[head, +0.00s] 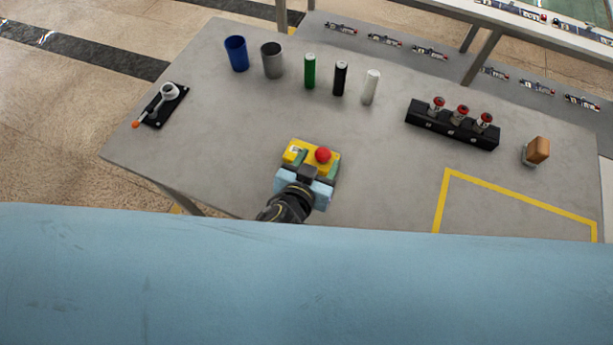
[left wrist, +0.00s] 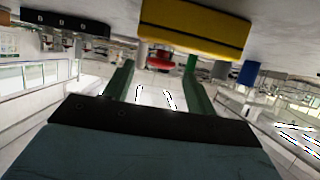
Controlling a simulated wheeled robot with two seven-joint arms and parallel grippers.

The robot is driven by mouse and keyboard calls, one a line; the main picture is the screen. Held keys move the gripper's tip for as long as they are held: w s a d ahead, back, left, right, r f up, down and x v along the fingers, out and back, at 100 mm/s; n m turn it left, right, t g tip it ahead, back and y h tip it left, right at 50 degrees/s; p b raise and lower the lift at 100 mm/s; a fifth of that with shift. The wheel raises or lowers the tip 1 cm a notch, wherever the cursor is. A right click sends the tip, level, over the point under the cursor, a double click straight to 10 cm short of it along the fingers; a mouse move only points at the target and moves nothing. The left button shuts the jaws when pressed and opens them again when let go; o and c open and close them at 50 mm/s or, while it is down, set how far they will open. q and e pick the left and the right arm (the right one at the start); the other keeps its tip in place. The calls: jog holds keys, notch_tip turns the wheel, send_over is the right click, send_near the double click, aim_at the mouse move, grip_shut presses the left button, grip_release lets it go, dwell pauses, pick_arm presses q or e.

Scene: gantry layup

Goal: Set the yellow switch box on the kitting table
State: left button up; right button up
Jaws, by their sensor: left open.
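The yellow switch box (head: 293,149) with a round red button (head: 323,155) sits on the grey table (head: 380,190), near its front edge. My left gripper (head: 313,165) is at the box's near side, with its green fingers spread. In the left wrist view the yellow box (left wrist: 195,28) is just past the open fingers (left wrist: 157,72), offset to the right, and its red button lies between the finger lines. I see no grip on the box; exact contact is hard to tell. My right gripper is not in view.
A blue cup (head: 236,53), a grey cup (head: 272,60) and green, black and white cylinders stand at the back. A black block with red-topped parts (head: 452,124) and an orange-brown piece (head: 538,149) are right. A yellow outline (head: 520,193) encloses clear table at front right. A lever device (head: 165,104) is left.

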pick_arm(q)
jog(key=v, duration=0.8)
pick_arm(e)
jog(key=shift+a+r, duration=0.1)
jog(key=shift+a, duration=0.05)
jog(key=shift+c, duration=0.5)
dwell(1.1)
